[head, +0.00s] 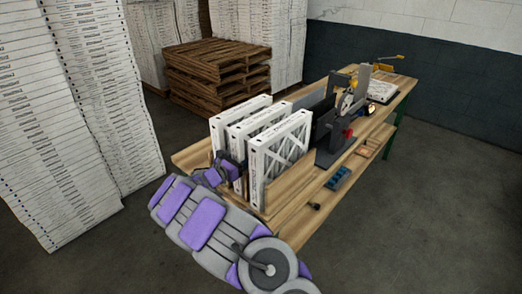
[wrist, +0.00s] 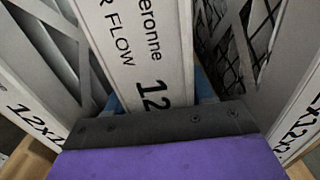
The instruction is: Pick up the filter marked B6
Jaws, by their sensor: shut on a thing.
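Three white boxed filters stand upright side by side on the wooden bench: a left one (head: 239,109), a middle one (head: 258,119) and a right one (head: 282,148) with a lattice face. No B6 mark is readable on any of them. My gripper (head: 232,170) is at the near end of the middle filter. In the wrist view, the purple and dark gripper (wrist: 160,130) is shut on the middle filter (wrist: 145,45), whose edge reads "12" and "FLOW". The left filter (wrist: 35,65) and the right filter (wrist: 292,85) stand close on either side. The fingertips are largely hidden.
The wooden bench (head: 284,207) has a low front rail. A dark machine (head: 335,125) stands just beyond the filters. A blue block (head: 338,177) lies on the lower shelf. Pallets (head: 217,72) and tall stacks of white boxes (head: 75,110) stand behind and left. Floor at right is clear.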

